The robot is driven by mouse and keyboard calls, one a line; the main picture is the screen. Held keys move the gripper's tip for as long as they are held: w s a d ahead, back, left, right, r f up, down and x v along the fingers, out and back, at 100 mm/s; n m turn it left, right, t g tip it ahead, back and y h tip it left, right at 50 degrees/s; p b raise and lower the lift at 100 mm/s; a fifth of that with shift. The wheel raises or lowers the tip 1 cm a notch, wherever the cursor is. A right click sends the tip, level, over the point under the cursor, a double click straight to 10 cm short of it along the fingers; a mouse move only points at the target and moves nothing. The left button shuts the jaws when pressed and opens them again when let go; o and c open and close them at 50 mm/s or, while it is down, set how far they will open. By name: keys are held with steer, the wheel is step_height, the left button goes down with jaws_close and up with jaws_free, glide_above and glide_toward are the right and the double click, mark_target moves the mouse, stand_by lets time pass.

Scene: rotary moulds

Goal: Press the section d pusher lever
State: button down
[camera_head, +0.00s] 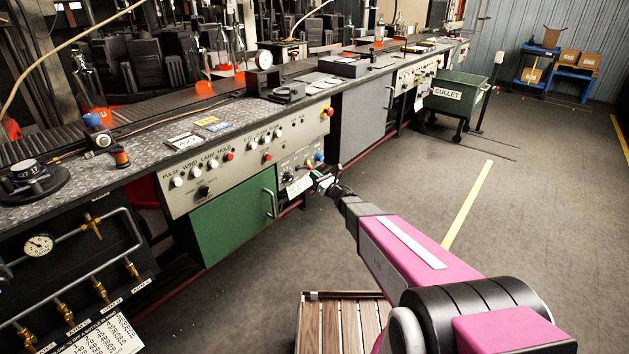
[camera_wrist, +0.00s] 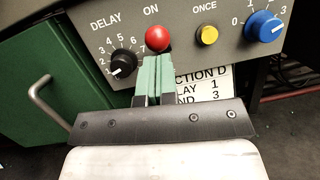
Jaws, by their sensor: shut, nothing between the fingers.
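In the wrist view a grey control panel (camera_wrist: 185,52) carries a red ball knob (camera_wrist: 157,39) under the word ON. No lever marked pusher can be made out; the red ball may be its end. My gripper (camera_wrist: 153,60) has green fingers, shut together and empty, with tips just below the red ball. I cannot tell whether they touch it. A white card (camera_wrist: 213,86) reading "…CTION D" is partly hidden behind the fingers. In the head view my gripper (camera_head: 318,174) is at the small panel (camera_head: 287,163) right of the green door.
A black DELAY dial (camera_wrist: 123,63), a yellow ONCE button (camera_wrist: 207,35) and a blue dial (camera_wrist: 264,26) flank the red ball. The green door's handle (camera_head: 270,203) sticks out at left. A cullet cart (camera_head: 458,97) stands farther back. The floor (camera_head: 540,200) to the right is clear.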

steer(key=shift+r, duration=0.35)
stand_by(0.5)
